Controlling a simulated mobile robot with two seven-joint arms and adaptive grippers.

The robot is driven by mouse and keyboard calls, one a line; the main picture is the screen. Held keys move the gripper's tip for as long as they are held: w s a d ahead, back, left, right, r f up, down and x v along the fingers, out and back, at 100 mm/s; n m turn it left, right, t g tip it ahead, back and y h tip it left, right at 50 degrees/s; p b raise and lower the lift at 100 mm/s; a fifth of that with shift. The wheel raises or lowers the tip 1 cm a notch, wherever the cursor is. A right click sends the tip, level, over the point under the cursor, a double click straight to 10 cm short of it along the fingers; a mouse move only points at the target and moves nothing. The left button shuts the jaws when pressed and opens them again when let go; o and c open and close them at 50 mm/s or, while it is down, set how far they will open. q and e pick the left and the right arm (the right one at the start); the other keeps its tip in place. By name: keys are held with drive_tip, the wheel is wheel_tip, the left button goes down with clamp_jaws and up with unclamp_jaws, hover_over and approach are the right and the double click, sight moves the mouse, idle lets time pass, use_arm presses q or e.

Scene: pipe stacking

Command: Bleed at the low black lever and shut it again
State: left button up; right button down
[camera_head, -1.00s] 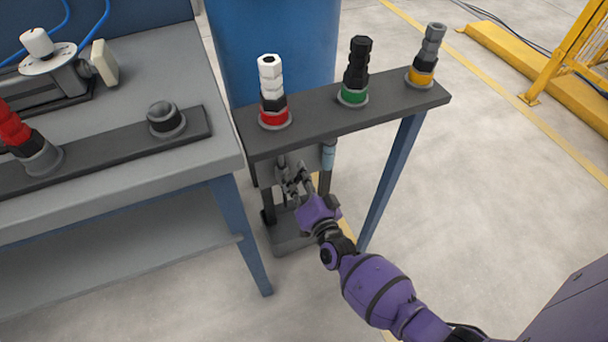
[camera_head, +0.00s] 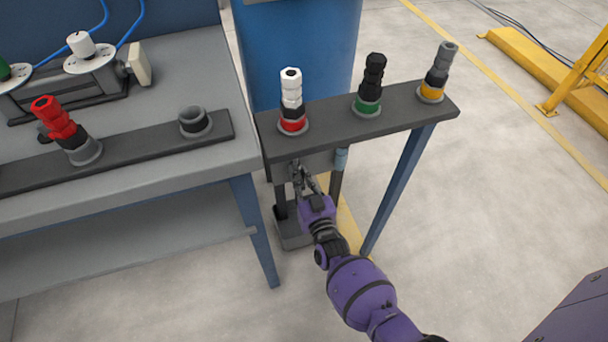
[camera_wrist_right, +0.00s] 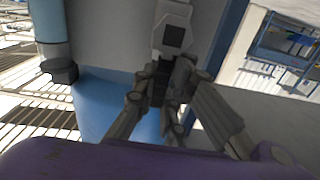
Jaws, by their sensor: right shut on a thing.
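My right gripper (camera_head: 302,178) is under the black shelf (camera_head: 345,115), below the red-collared white stack. In the right wrist view its fingers (camera_wrist_right: 160,98) are shut on a small dark part (camera_wrist_right: 160,82), which I take as the low black lever. The fingers cover much of it, so its angle is hard to tell. Right above it in that view is a pale grey fitting (camera_wrist_right: 173,38) with a dark square. In the head view the lever is too small and hidden to make out. My left gripper is not in view.
The shelf carries white (camera_head: 291,92), black (camera_head: 371,82) and grey (camera_head: 440,68) stacks. A blue drum (camera_head: 300,50) stands behind. A grey workbench (camera_head: 130,200) is close on the left. A blue shelf leg (camera_head: 397,190) stands right of my arm. Open floor lies to the right.

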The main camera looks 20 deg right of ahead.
drive_tip(key=shift+s+a+f, duration=0.1)
drive_tip(key=shift+a+f, duration=0.05)
idle(0.4)
drive_tip(key=c, duration=1.8)
unclamp_jaws()
drive_tip(key=s, duration=1.2)
drive_tip(key=shift+d, duration=0.25)
